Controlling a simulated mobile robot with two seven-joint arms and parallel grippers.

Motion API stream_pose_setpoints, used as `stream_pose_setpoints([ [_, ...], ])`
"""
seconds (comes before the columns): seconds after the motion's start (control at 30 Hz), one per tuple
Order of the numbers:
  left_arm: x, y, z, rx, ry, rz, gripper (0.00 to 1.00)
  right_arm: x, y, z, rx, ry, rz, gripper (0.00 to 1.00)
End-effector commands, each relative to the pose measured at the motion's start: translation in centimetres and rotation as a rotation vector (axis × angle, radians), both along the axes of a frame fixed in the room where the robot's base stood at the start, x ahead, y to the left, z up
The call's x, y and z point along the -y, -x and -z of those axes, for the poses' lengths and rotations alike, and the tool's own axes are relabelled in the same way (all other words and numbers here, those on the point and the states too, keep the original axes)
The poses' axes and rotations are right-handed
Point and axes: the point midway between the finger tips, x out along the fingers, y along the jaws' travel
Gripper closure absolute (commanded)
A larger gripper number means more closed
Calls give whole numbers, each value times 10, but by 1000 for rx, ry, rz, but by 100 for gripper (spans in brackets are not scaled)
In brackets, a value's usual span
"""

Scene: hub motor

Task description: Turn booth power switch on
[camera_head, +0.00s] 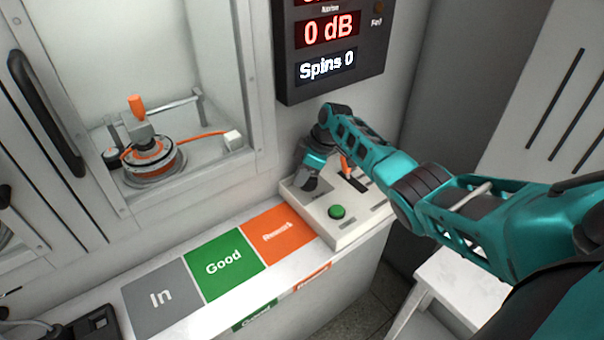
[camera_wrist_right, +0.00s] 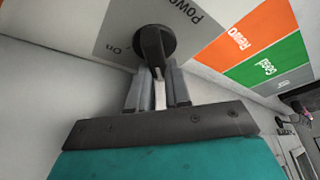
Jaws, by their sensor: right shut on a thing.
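The booth power switch is a black rotary knob (camera_wrist_right: 154,45) on a grey patch marked "Power" and "On" in the right wrist view. It sits on the white control box (camera_head: 352,235) at the right end of the counter. My right gripper (camera_wrist_right: 158,88) is shut on the knob, its two grey fingers closed about the knob's near part. In the head view my right gripper (camera_head: 308,178) reaches down over the left rear of the box, and the knob is largely hidden there. The word "On" lies to the knob's left in the wrist view. My left gripper is not in view.
The box carries a green button (camera_head: 337,211) and an orange-handled lever (camera_head: 347,167). A display (camera_head: 330,45) reads "0 dB" and "Spins 0". Left of the box lie orange, green (camera_head: 222,262) and grey pads. A booth behind holds a motor (camera_head: 153,160).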

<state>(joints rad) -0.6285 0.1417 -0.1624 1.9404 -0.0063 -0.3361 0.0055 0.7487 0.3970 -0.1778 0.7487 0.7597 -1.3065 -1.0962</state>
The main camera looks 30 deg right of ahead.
Motion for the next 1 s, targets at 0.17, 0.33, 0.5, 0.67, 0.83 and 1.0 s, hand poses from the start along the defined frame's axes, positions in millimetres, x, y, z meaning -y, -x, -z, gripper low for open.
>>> stream_pose_setpoints([
  [0.17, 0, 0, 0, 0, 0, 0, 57, 0, 0, 0, 1, -1, 0, 100],
  [0.33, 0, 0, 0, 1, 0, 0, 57, 0, 0, 0, 0, 0, 12, 100],
  [0.5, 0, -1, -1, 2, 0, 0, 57, 0, -1, 0, 1, -2, 67, 100],
  [0.67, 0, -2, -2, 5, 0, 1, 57, 1, -2, 0, 2, -1, 167, 100],
  [0.83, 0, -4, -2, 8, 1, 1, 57, 3, -4, 0, 2, 0, 316, 100],
  [1.0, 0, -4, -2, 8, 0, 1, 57, 5, -5, -1, 4, -1, 476, 100],
])
